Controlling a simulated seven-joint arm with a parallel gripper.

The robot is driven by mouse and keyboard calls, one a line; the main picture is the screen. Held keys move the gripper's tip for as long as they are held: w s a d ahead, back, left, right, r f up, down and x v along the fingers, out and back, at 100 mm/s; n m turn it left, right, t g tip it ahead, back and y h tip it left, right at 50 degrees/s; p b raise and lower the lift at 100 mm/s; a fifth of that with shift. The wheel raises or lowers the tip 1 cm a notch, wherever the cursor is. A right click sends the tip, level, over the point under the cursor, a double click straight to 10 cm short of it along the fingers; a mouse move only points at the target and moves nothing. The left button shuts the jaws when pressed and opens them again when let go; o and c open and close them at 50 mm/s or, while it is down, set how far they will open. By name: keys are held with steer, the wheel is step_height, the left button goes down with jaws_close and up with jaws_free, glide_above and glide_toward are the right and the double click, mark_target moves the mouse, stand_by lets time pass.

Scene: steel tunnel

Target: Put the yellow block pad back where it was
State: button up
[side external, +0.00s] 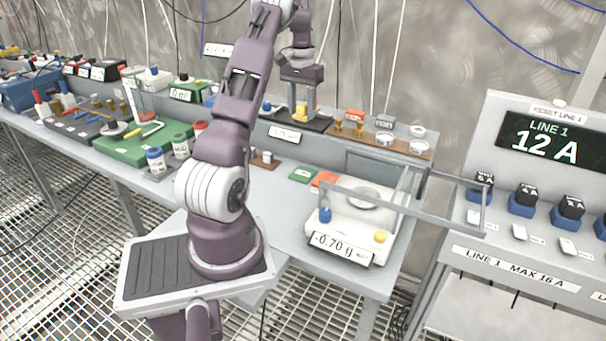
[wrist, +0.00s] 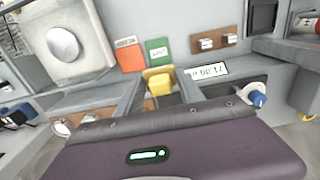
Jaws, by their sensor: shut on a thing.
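The yellow block (side external: 300,112) is between the fingers of my gripper (side external: 300,104), which is shut on it. In the side view, it is low over a dark mat (side external: 315,124) on the raised shelf behind the bench top. I cannot tell whether the block touches the mat. In the wrist view, the yellow block (wrist: 158,83) shows just beyond the hand, and its lower part is hidden.
A white balance (side external: 340,235) reading -0.70 g stands at the front right inside a grey frame. Green (side external: 303,174) and orange (side external: 325,179) cards lie behind it. A brown board (side external: 385,146) with metal parts is right of the mat. Hanging cables are behind the arm.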

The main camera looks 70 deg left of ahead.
mark_target(303, 173)
step_height(303, 173, down, 19)
steer(key=shift+w+d+f, duration=0.1)
steer(key=shift+w, duration=0.05)
steer(key=shift+f, duration=0.15)
steer(key=o, duration=1.3)
